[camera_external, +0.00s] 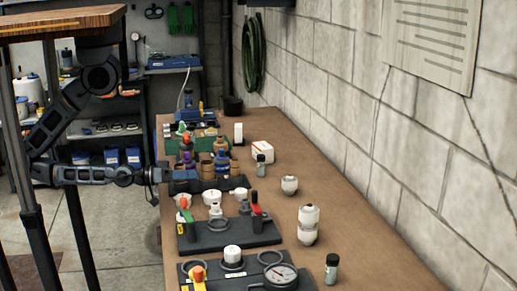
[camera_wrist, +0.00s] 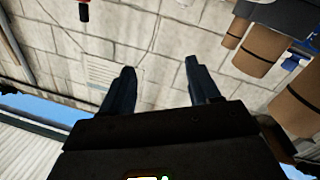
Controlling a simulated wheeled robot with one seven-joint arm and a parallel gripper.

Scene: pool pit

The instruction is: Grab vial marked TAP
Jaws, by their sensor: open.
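Two small dark-capped vials stand on the bench in the external view: one near the front (camera_external: 332,268) and one farther back (camera_external: 261,166), beside a white box. Their labels are too small to read, so I cannot tell which is marked TAP. My gripper (camera_external: 163,179) is at the bench's left edge, left of both vials and close to a dark rack. In the wrist view my gripper (camera_wrist: 161,84) is open, with its two dark fingers apart and nothing between them. No vial can be made out clearly there.
Black valve panels (camera_external: 235,236) and a gauge (camera_external: 281,276) fill the bench's front left. A white box (camera_external: 263,150) and white containers (camera_external: 308,225) stand to the right. Brown cylinders (camera_wrist: 259,52) are close to my gripper's right in the wrist view. A block wall (camera_external: 330,90) bounds the bench.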

